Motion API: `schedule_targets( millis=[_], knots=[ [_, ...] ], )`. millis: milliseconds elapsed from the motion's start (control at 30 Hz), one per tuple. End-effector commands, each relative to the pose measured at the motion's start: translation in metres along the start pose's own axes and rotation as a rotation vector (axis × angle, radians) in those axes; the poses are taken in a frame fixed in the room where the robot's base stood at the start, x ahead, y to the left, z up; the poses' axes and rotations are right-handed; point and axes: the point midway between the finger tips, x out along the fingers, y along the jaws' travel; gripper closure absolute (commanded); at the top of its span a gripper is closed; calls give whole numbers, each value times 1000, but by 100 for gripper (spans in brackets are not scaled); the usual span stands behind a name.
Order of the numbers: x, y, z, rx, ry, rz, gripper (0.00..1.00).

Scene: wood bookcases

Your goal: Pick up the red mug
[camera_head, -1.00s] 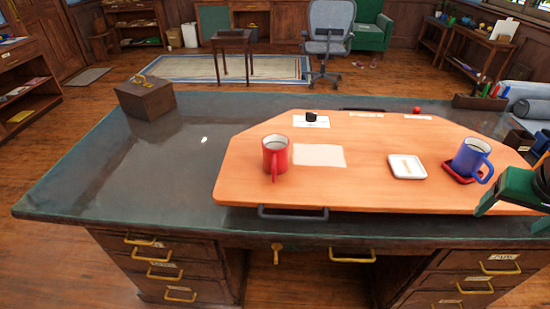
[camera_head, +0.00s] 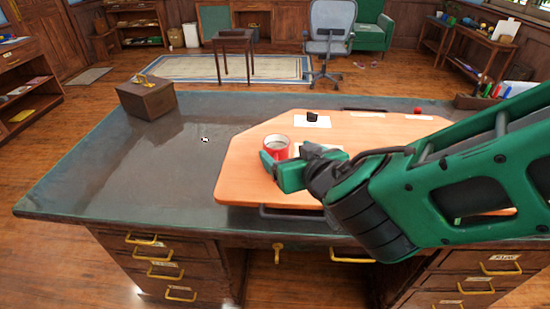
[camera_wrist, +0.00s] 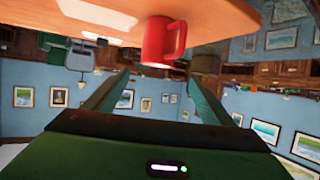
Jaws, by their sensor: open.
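The red mug (camera_head: 276,142) stands upright on the left part of the orange board (camera_head: 238,160), and its lower part is hidden by my gripper in the head view. My gripper (camera_head: 274,167) is at the near side of the mug. The wrist view is turned over: the red mug (camera_wrist: 157,42) with its handle shows just beyond the fingertips, roughly centred between them. In this view my gripper (camera_wrist: 161,80) has its fingers wide apart with nothing between them. I cannot tell whether a finger touches the mug.
A small wooden box (camera_head: 147,98) sits on the dark desk (camera_head: 150,160) at the left. A black object (camera_head: 312,116) on a white card and a red ball (camera_head: 418,110) are toward the board's back. My arm covers the board's right part. The desk's left is mostly clear.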

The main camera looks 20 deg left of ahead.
Motion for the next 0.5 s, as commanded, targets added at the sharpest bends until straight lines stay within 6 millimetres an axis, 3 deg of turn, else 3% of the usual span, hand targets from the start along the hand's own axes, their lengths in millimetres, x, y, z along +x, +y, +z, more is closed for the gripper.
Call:
schedule_targets(
  millis=[233, 500],
  knots=[
    [36, 1, 1, 0, -2, 3, 23],
    [55, 3, 1, 0, -1, 4, 23]
  ],
)
